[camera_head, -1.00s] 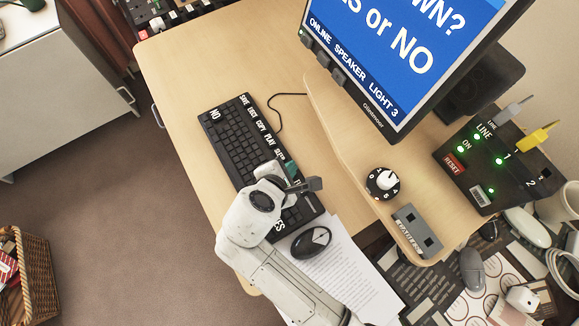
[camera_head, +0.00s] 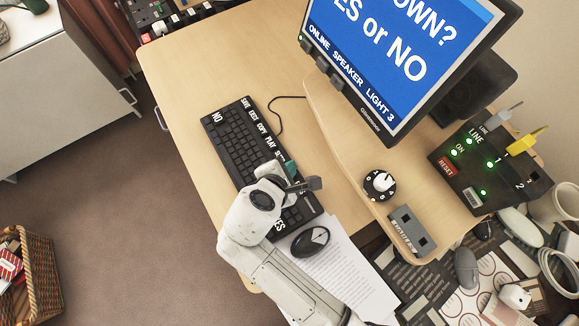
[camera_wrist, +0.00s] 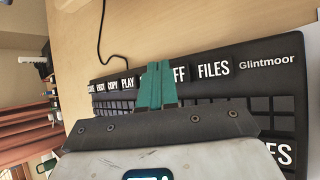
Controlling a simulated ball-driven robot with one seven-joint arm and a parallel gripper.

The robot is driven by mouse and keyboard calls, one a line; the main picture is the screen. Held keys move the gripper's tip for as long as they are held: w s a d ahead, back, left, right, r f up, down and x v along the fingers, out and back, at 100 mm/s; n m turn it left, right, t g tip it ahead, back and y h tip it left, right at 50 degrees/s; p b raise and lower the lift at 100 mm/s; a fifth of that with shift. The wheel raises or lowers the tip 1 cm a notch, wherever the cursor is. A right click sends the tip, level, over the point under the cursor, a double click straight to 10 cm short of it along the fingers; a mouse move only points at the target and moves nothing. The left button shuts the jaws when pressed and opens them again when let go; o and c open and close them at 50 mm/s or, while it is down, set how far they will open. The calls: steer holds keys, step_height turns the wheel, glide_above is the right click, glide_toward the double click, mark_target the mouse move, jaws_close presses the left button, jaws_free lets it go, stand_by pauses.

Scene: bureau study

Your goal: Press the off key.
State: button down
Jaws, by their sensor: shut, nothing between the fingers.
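The black keyboard (camera_head: 230,137) lies on the wooden desk, with white-lettered keys along its far edge. In the wrist view the keyboard (camera_wrist: 285,105) shows EJECT, COPY, PLAY and FILES keys. The off key (camera_wrist: 180,75) shows only its letters "FF"; the rest is hidden behind my fingers. My gripper (camera_wrist: 158,72) has teal fingers, shut together and empty, over the top key row at the left part of the off key. It also shows over the keyboard's lower half in the head view (camera_head: 291,168). Whether the fingertips touch a key I cannot tell.
A monitor (camera_head: 395,55) asking "YES or NO" stands on the raised shelf. A black mouse (camera_head: 310,241) lies on papers beside my arm. A dial (camera_head: 379,185), a grey switch block (camera_head: 411,230) and a lit line box (camera_head: 480,165) are to the right. The desk left of the keyboard is clear.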

steer(key=shift+r, duration=0.1)
step_height(320, 180, up, 5)
steer(key=p, duration=0.5)
steer(key=shift+p, duration=0.4)
steer(key=shift+s+f, duration=0.1)
steer(key=shift+f, duration=0.1)
stand_by(0.5)
